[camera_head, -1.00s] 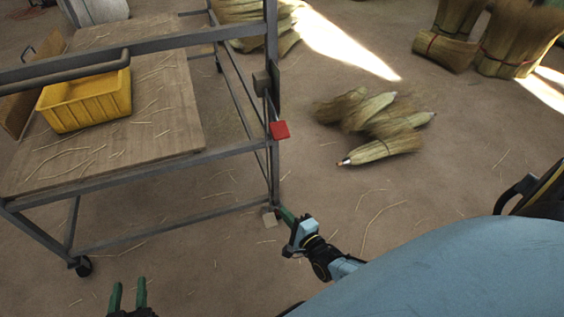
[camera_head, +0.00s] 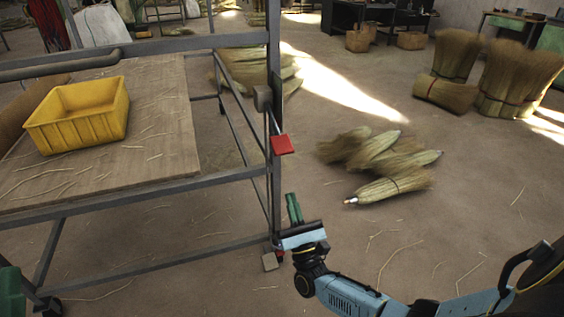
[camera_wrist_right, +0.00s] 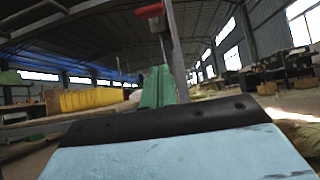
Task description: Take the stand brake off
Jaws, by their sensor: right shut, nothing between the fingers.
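The stand is a grey metal frame on castors, with its near right post (camera_head: 274,190) beside my right gripper. A red plate (camera_head: 282,145) sits on a thin rod at the post, below a grey block (camera_head: 263,98). I cannot tell for certain which part is the brake. A pale pad (camera_head: 270,262) and a small red part lie at the post's foot. My right gripper (camera_head: 293,208) is shut and empty, green fingers pointing up, below the red plate and apart from it. In the right wrist view the plate (camera_wrist_right: 150,10) is above the fingers (camera_wrist_right: 157,88). Part of my left gripper (camera_head: 12,290) shows, mostly cut off.
A yellow bin (camera_head: 78,115) stands on the stand's wooden board (camera_head: 160,135). Broom bundles (camera_head: 385,165) lie on the floor to the right, and upright bundles (camera_head: 510,80) stand farther back. The floor between stand and brooms is clear apart from loose straw.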

